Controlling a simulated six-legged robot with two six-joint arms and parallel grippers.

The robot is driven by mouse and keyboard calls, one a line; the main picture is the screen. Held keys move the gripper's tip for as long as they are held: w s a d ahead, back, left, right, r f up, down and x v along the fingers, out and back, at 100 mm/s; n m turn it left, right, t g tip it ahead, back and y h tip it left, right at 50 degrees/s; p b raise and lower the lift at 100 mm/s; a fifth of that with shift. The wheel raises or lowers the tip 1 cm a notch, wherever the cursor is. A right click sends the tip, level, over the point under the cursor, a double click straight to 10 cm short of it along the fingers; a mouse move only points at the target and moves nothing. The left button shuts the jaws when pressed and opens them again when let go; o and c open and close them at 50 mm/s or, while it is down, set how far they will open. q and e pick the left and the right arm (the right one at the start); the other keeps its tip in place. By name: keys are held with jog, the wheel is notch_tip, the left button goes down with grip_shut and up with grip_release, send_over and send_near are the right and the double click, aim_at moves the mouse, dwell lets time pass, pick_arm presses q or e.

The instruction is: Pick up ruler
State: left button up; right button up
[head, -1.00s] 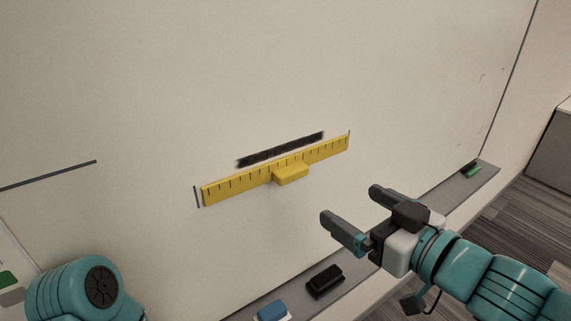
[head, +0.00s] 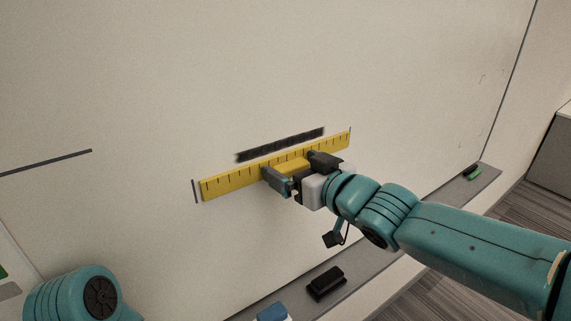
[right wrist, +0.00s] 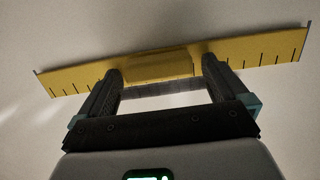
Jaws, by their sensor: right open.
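The yellow ruler (head: 228,181) lies flat against the whiteboard, slightly tilted, with dark tick marks and a raised yellow grip block (head: 291,164) at its middle. My right gripper (head: 290,165) is at the ruler, its two fingers open on either side of the block. The right wrist view shows the ruler (right wrist: 270,50) across the top and the block (right wrist: 160,66) between the fingertips of the right gripper (right wrist: 162,75), with a gap below it. I cannot tell whether the fingers touch the block. My left gripper is not in view.
A dark smeared strip (head: 280,145) is on the whiteboard (head: 400,80) just above the ruler. The tray (head: 405,235) below holds a black eraser (head: 325,283), a blue item (head: 272,313) and a green marker (head: 473,175).

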jog(key=shift+s+d+r, duration=0.2)
jog(key=shift+s+r, duration=0.05)
jog(key=shift+s, duration=0.05)
jog(key=shift+w+a+f, duration=0.2)
jog(key=shift+w, duration=0.15)
jog(key=c, duration=1)
jog(key=shift+c, duration=0.8)
jog(key=shift+s+d+r, duration=0.1)
jog(key=shift+s+d, duration=0.05)
jog(key=shift+s, duration=0.05)
jog(key=shift+r, duration=0.1)
